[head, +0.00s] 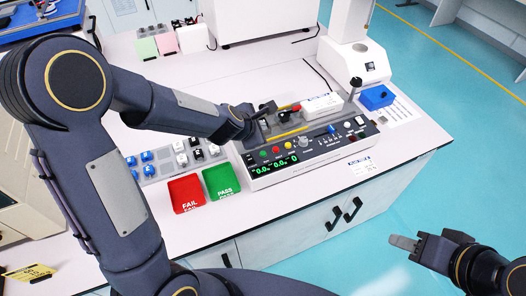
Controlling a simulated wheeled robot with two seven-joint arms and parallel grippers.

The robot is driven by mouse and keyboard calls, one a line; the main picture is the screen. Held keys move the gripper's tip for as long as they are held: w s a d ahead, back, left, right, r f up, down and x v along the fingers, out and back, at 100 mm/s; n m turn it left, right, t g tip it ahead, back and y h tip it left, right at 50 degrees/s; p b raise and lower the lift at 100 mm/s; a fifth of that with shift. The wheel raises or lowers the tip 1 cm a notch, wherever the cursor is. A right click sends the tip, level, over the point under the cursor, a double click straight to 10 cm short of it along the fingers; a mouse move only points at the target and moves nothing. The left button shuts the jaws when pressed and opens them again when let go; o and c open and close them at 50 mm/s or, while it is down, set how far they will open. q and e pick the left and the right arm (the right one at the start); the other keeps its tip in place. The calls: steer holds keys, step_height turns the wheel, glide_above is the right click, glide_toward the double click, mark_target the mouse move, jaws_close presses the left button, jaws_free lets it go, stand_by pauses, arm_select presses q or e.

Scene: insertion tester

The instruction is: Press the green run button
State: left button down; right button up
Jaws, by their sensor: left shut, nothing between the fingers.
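The insertion tester (312,155) stands on the white bench, its front panel carrying green lit readouts and a row of coloured buttons. My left gripper (268,109) is shut and empty, above the back left part of the tester, behind the button row and apart from the green button. Its fingertips are small and partly hidden by its own body. My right gripper (402,243) is at the lower right, beyond the bench's front edge; its finger gap is not clear.
A red FAIL tray (186,194) and a green PASS tray (221,181) lie left of the tester. Blue and white parts sit in a grey holder (168,161) behind them. A blue box (377,97) is to the right. The floor at right is clear.

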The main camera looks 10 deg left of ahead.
mark_target(263, 153)
arm_select(q)
steer(key=shift+f, duration=0.1)
step_height(263, 153, down, 9)
steer(key=b, duration=0.8)
steer(key=shift+r, duration=0.2)
steer(key=shift+f+b, duration=0.15)
steer(key=shift+b, duration=0.25)
stand_by(1.2)
steer(key=shift+f+b, duration=0.25)
steer(key=shift+b, duration=0.05)
